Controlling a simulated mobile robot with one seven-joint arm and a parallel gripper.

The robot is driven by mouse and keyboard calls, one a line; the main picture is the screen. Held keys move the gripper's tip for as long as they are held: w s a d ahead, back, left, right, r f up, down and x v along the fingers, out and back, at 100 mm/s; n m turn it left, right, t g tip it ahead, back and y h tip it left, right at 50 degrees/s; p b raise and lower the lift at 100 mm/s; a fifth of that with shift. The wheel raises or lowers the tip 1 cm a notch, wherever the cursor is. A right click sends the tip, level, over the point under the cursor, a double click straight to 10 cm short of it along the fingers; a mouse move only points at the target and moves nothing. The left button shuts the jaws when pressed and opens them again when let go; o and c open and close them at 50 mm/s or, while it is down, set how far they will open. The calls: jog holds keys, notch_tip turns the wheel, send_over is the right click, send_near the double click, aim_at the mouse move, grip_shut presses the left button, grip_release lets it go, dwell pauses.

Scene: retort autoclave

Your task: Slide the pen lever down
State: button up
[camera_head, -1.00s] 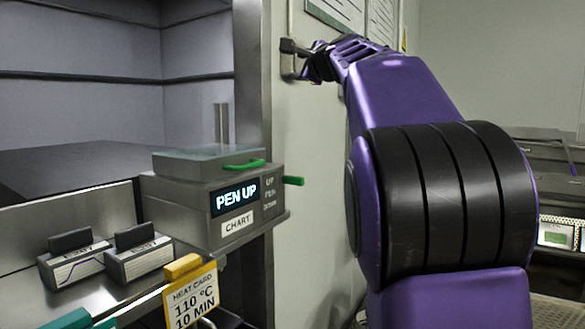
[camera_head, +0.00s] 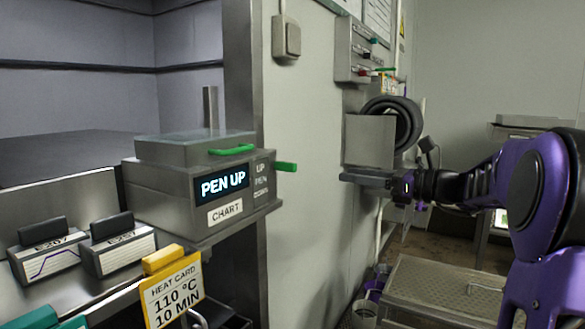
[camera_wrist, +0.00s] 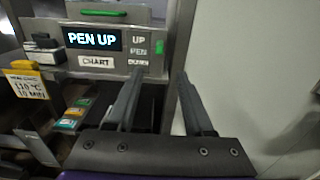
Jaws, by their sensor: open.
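The pen lever is a short green handle (camera_head: 286,167) on the right side of the grey chart recorder (camera_head: 160,205). It is level with the word UP on the side label, and the display (camera_head: 222,185) reads PEN UP.
A second green handle (camera_head: 231,149) is on the recorder's lid. A yellow-topped heat card (camera_head: 172,285) and two chart cassettes (camera_head: 118,250) sit at front left. The wall (camera_head: 310,130) stands close on the right. A perforated step (camera_head: 440,290) is on the floor.

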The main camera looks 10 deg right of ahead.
aim_at(296, 168)
jog(key=x, duration=1.7)
jog(key=shift+a+b, duration=0.15)
jog(key=shift+b, duration=0.25)
grip_shut()
dwell(0.4)
jog(key=shift+f, duration=0.1)
